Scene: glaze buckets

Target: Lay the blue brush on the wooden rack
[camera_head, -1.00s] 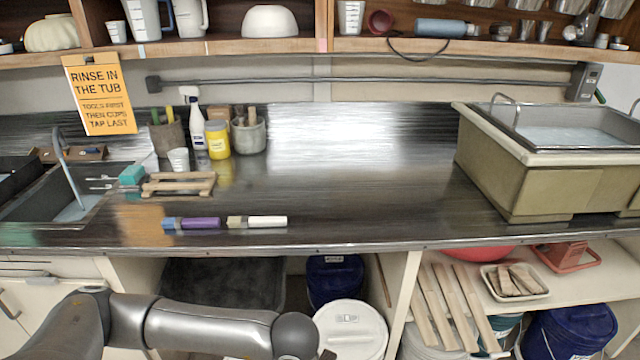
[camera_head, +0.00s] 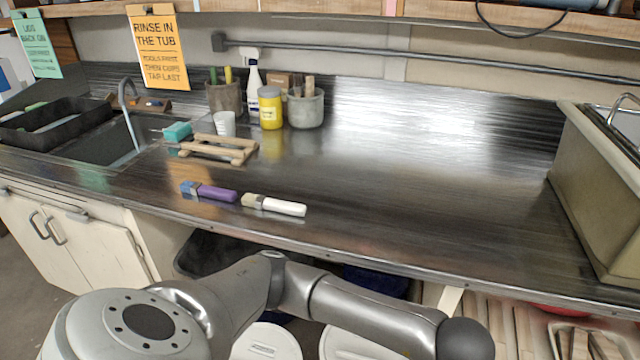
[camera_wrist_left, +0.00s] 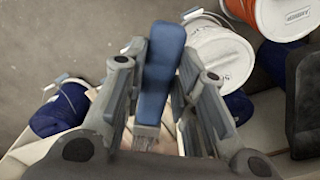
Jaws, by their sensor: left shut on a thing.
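The wooden rack (camera_head: 222,151) lies empty on the metal counter, left of the middle in the head view. In the left wrist view my left gripper (camera_wrist_left: 162,62) is shut on the blue brush (camera_wrist_left: 160,75), gripping its handle between the two fingers, with the bristles pointing toward the palm. Below it are the floor and buckets. In the head view my left arm crosses the bottom in front of the counter, and its gripper is out of frame. My right gripper is in neither view.
A purple-handled brush (camera_head: 208,192) and a white-handled brush (camera_head: 273,205) lie in front of the rack. Behind it stand a white cup (camera_head: 225,124), a yellow jar (camera_head: 270,108) and a grey pot (camera_head: 304,110). A teal sponge (camera_head: 177,131) is beside it. The counter's middle is clear.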

